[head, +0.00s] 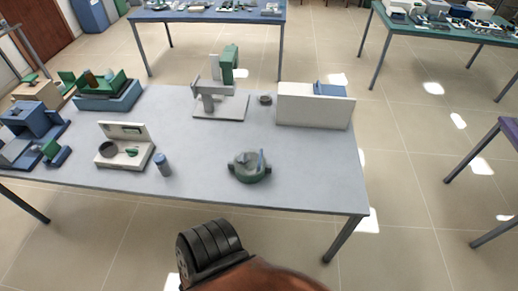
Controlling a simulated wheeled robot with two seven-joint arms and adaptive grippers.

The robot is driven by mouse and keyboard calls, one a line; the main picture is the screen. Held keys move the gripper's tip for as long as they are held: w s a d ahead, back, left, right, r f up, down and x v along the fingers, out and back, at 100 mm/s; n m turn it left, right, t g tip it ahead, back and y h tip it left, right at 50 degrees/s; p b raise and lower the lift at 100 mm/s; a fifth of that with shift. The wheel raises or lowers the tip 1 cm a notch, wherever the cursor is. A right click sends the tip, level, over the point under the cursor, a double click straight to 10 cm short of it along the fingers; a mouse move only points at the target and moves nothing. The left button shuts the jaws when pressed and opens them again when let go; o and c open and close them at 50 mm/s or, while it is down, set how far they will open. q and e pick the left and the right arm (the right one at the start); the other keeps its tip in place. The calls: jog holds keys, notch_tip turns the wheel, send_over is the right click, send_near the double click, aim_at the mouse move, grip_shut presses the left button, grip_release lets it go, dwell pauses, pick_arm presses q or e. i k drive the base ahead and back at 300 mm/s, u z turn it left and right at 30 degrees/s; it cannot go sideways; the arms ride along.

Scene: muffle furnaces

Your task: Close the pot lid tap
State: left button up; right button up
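A round grey-green pot (243,177) stands on the grey table near its front edge, right of the middle. The pot is too small in view to tell whether the lid is seated or how the tap is turned.
On the grey table (205,190) are a small blue cylinder (162,165), an open white box (126,149), a stand with a green top (222,92), a small dark round part (265,99) and a large white box (312,105). Blue-green devices crowd the left end. The tabletop around the pot is clear.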

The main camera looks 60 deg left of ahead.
aim_at(242, 160)
jog(key=u, duration=0.2)
jog(key=i, duration=0.65)
jog(key=u, duration=1.15)
jog(key=i, duration=0.6)
jog(key=u, duration=0.65)
